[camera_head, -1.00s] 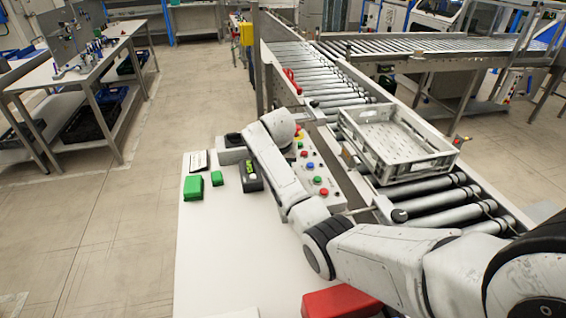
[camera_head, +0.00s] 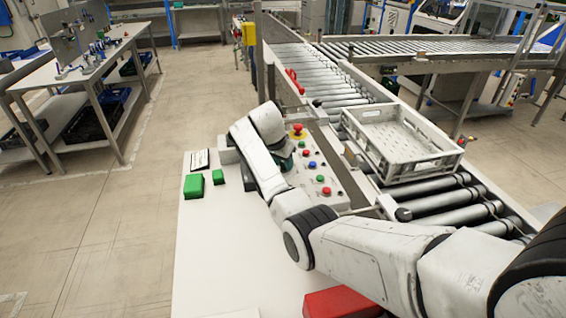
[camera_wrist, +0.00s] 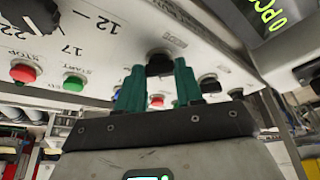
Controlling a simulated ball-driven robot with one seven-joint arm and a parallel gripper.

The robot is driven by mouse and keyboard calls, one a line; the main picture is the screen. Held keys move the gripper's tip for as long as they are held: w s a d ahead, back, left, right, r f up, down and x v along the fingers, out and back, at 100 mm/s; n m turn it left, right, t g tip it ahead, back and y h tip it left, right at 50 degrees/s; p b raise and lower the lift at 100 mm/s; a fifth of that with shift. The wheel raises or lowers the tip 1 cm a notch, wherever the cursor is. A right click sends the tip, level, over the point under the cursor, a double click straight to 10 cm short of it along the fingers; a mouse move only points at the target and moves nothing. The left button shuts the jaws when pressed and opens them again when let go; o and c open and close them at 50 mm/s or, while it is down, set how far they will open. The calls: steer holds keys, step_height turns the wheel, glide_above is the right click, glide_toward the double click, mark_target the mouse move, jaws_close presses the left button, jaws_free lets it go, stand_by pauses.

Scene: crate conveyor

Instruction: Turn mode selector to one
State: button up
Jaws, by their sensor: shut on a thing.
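The white control panel (camera_head: 330,178) stands beside the conveyor, with coloured buttons on it. In the wrist view the panel face (camera_wrist: 120,50) fills the upper part, and a black selector knob (camera_wrist: 158,65) shows between the teal fingers of my gripper (camera_wrist: 158,88). The gripper is shut on this knob. Its label and setting are too small to read. In the head view my wrist hides the knob, and only a bit of teal finger (camera_head: 285,154) shows.
A larger black knob (camera_wrist: 32,14) with numbers, a red STOP button (camera_wrist: 23,72) and a green START button (camera_wrist: 73,82) are nearby. A red mushroom button (camera_head: 297,130) sits on the panel. A grey crate (camera_head: 437,164) rests on the rollers. Green blocks (camera_head: 194,186) lie on the white table.

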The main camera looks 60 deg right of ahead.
steer(key=o, duration=1)
steer(key=shift+o, duration=0.2)
steer(key=b+v, duration=0.1)
steer(key=v, duration=1)
steer(key=shift+b, duration=0.35)
steer(key=shift+d, duration=0.1)
